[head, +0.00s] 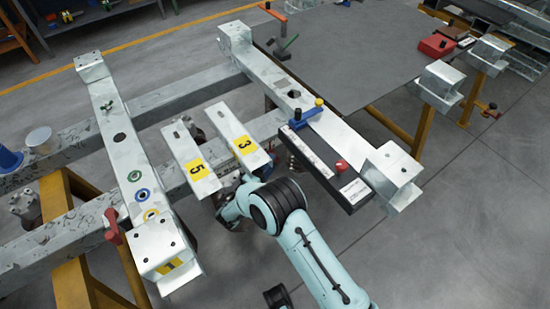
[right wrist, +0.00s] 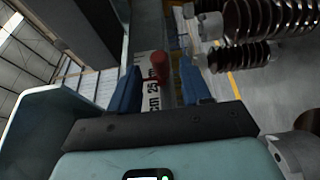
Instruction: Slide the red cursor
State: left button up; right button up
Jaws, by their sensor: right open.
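The red cursor (head: 341,165) is a small red knob on a long black device with a white printed scale (head: 312,153), near its front right end in the head view. In the right wrist view the red cursor (right wrist: 159,68) shows ahead, between the two blue fingers of my right gripper (right wrist: 158,82). The fingers are open, with a gap on each side of the knob. Whether the fingertips reach around it or stop short, I cannot tell. In the head view my right arm's wrist hides the right gripper's fingers. My left gripper is not in view.
The device lies along a metal beam ending in a block (head: 392,168). A blue part with a yellow knob (head: 318,102) sits by its far end. Plates marked 3 (head: 232,130) and 5 (head: 188,152) lie left. Ribbed brown insulators (right wrist: 258,18) stand at right in the wrist view.

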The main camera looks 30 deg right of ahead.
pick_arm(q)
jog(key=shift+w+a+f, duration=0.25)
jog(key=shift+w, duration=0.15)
pick_arm(e)
jog(key=shift+x, duration=2.1)
grip_shut()
jog(key=a, duration=0.2)
jog(key=a+b, duration=0.1)
jog(key=a, duration=0.2)
jog(key=shift+s+a+f, duration=0.1)
jog(key=shift+s, duration=0.1)
grip_release()
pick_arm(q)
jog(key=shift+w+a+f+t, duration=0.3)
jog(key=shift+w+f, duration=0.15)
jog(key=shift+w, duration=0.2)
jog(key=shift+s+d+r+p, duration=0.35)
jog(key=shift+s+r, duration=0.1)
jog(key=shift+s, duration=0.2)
pick_arm(e)
jog(key=v, duration=0.7)
jog(key=shift+a, duration=0.2)
